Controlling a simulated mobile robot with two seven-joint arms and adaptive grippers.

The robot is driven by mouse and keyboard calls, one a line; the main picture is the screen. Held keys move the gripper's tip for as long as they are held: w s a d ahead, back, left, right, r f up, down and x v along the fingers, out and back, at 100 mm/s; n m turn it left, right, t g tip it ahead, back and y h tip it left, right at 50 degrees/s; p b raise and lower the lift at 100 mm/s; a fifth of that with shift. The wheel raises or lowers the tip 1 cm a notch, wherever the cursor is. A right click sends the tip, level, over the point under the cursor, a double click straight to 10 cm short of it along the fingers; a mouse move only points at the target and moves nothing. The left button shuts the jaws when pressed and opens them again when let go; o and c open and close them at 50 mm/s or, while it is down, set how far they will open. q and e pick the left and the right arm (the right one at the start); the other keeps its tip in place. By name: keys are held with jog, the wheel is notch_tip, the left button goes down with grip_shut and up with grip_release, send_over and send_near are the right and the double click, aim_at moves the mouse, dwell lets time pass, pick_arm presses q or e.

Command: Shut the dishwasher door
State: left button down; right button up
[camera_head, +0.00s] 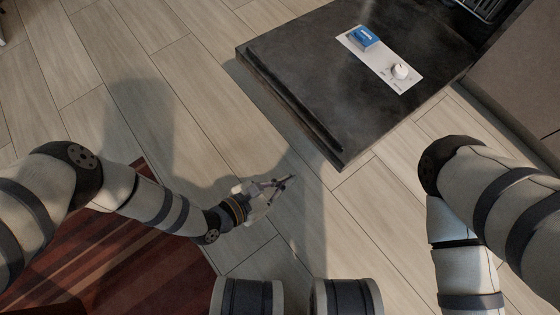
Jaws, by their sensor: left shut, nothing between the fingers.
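The dishwasher door (310,70) is a dark slab folded down open, lying low and flat above the floor in the upper middle and right. Its near edge carries a long dark handle bar (290,102). A white panel (380,62) on it holds a blue block and a round white knob. My left gripper (288,181) is shut and empty, over the floor just short of the door's near corner, apart from it. My right arm comes in at the right; its gripper is out of the picture.
A dish rack (487,8) shows in the dark opening at the top right. A brown cabinet front (515,75) stands right of the door. A red striped rug (130,265) lies at the lower left. Wood floor (180,90) left of the door is clear.

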pick_arm(q)
jog(key=shift+n+t, duration=0.3)
jog(key=b+x, duration=0.1)
jog(key=x, duration=0.2)
jog(key=b+x, duration=0.2)
jog(key=x, duration=0.2)
jog(key=b+x, duration=0.1)
jog(key=x, duration=0.2)
jog(key=shift+w+f, duration=0.2)
jog(key=shift+w, duration=0.45)
notch_tip(320, 180, up, 4)
jog(key=shift+s+r, duration=0.1)
jog(key=shift+a, duration=0.1)
